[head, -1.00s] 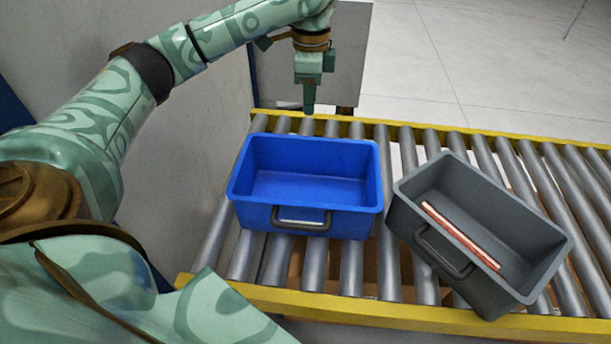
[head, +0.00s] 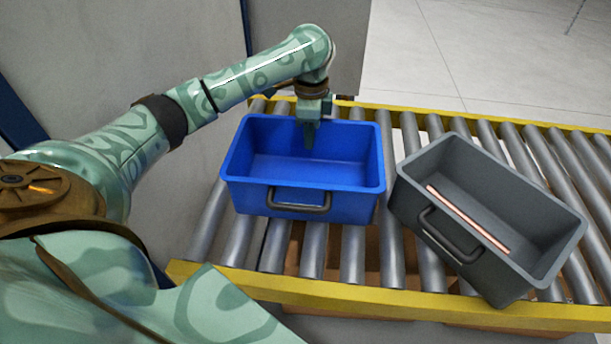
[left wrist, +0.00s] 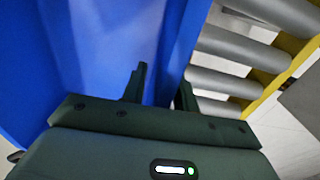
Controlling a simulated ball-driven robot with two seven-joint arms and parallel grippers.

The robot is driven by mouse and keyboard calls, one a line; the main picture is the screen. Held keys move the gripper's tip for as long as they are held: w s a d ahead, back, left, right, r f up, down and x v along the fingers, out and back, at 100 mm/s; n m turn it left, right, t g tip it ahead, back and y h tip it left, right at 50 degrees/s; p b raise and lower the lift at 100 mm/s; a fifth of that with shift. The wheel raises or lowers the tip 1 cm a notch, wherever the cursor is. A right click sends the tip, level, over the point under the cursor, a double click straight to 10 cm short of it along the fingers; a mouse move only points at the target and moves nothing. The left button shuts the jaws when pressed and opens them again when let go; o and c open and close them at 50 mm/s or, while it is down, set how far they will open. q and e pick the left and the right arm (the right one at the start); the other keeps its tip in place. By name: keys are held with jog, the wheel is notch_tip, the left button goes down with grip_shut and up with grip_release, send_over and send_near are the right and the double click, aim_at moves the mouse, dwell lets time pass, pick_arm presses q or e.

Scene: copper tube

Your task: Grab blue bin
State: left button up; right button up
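The blue bin (head: 305,202) sits on the roller conveyor, its dark handle facing the near side. It is empty apart from my finger reaching into it. My left gripper (head: 309,138) points down at the bin's far wall, with one finger showing in front of that wall, inside the bin. In the left wrist view, the two fingers of the left gripper (left wrist: 161,88) are apart, one on each side of the blue bin's wall (left wrist: 180,45). Whether either finger touches the wall cannot be told. My right gripper is not in view.
A grey bin (head: 530,225) stands turned at an angle close to the blue bin's right, with a copper tube (head: 468,219) inside. The conveyor has yellow side rails (head: 390,302). Bare rollers (head: 245,235) show at the left. A grey wall stands behind my arm.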

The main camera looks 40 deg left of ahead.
pick_arm(q)
jog(key=shift+d+r, duration=0.1)
jog(key=shift+r, duration=0.05)
grip_shut()
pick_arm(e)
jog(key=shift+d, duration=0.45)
